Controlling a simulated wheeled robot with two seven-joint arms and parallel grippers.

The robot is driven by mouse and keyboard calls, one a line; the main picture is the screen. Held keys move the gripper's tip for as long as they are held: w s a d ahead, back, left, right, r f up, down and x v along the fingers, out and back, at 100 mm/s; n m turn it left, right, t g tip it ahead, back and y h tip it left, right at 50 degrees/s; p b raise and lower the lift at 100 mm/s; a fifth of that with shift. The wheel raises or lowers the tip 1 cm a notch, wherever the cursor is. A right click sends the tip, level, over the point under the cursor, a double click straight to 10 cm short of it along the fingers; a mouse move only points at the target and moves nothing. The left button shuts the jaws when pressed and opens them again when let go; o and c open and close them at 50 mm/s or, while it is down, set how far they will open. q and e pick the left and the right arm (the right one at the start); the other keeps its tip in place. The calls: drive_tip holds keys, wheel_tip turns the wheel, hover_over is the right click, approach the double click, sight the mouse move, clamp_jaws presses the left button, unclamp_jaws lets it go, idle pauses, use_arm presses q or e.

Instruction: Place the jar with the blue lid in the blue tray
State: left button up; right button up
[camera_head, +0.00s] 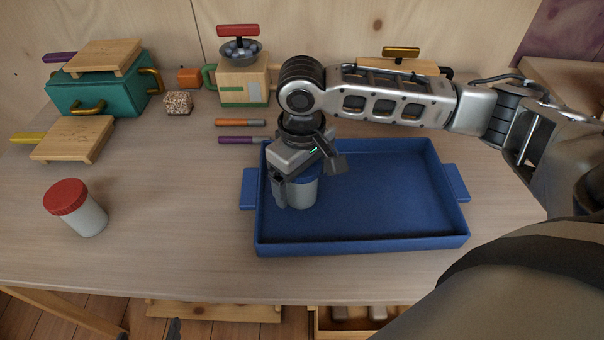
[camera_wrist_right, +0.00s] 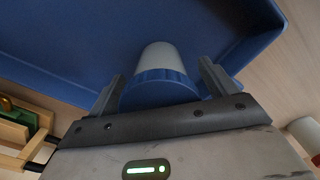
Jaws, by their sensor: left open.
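The jar with the blue lid (camera_head: 303,193) has a pale grey body and is inside the blue tray (camera_head: 362,243), near its left end. It looks upright, but whether its base touches the tray floor is hard to tell. My right gripper (camera_head: 309,178) is above it, fingers on either side of the lid. In the right wrist view the blue lid (camera_wrist_right: 160,89) lies between the fingertips (camera_wrist_right: 162,80), with a small gap at the right finger. The gripper looks open around the lid. The gripper partly hides the jar in the head view.
A red-lidded jar (camera_head: 77,208) stands left of the tray. Behind are a teal box (camera_head: 100,97), wooden boards (camera_head: 73,139), a grinder-like object (camera_head: 242,80) and two thin handled tools (camera_head: 240,123). The tabletop between the red-lidded jar and tray is clear.

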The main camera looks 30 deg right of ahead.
wheel_tip(320, 180, up, 12)
drive_tip(key=shift+r+p, duration=0.2)
drive_tip(key=shift+p, duration=0.7)
